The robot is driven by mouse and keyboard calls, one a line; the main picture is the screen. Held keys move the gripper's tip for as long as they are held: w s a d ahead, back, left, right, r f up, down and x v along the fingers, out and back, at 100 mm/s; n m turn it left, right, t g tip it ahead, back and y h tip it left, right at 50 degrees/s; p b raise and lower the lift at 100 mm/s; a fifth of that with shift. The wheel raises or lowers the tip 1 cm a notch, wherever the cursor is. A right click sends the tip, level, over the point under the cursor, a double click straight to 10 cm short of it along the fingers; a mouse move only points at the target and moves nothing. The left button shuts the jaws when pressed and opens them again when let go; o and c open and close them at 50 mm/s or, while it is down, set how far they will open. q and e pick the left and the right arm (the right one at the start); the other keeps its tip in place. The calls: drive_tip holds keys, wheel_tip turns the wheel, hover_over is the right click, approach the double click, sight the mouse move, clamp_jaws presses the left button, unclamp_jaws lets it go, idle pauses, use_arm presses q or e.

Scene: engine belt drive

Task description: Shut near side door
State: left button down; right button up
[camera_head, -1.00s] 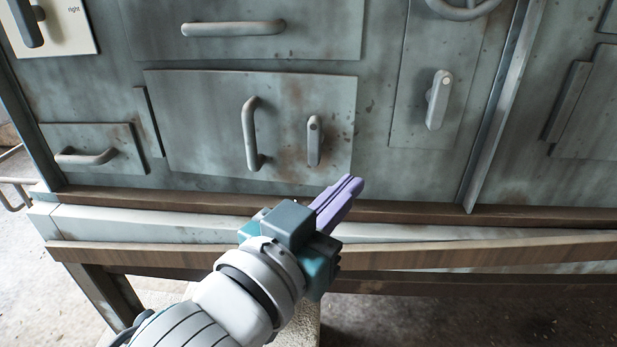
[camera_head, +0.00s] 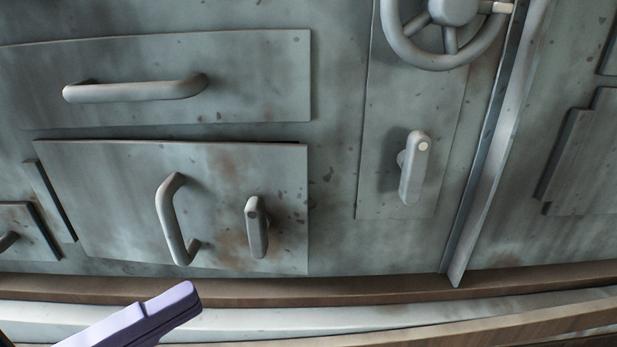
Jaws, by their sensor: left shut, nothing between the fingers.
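A grey-green metal door (camera_head: 110,205) with rust stains is at the left of the panel wall. It carries a vertical bar handle (camera_head: 167,215) and, to the right of that, a small upright latch lever (camera_head: 257,228). A dark line runs along the door's top edge; I cannot tell whether the door is fully flush. The purple fingers of my left gripper (camera_head: 188,298) are at the bottom left, shut and empty. In the picture they are below the door and its bar handle. My right gripper is out of view.
Above the door is a panel with a horizontal handle (camera_head: 135,90). To the right are a narrow panel with another lever (camera_head: 414,168), a handwheel (camera_head: 447,30) and a raised metal strip (camera_head: 500,150). A wooden ledge (camera_head: 350,292) runs along the bottom.

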sight(280, 228)
use_arm(q)
drive_tip(key=shift+m, duration=0.5)
drive_tip(key=b+x, duration=0.1)
drive_tip(key=x, duration=0.3)
drive_tip(key=b+x, duration=0.1)
drive_tip(key=x, duration=0.2)
drive_tip(key=w+a+b+x, duration=0.1)
drive_tip(key=x, duration=0.3)
drive_tip(key=shift+w+d, duration=0.2)
drive_tip(key=shift+d, duration=0.1)
drive_tip(key=shift+w+b, duration=0.35)
drive_tip(key=shift+w, duration=0.15)
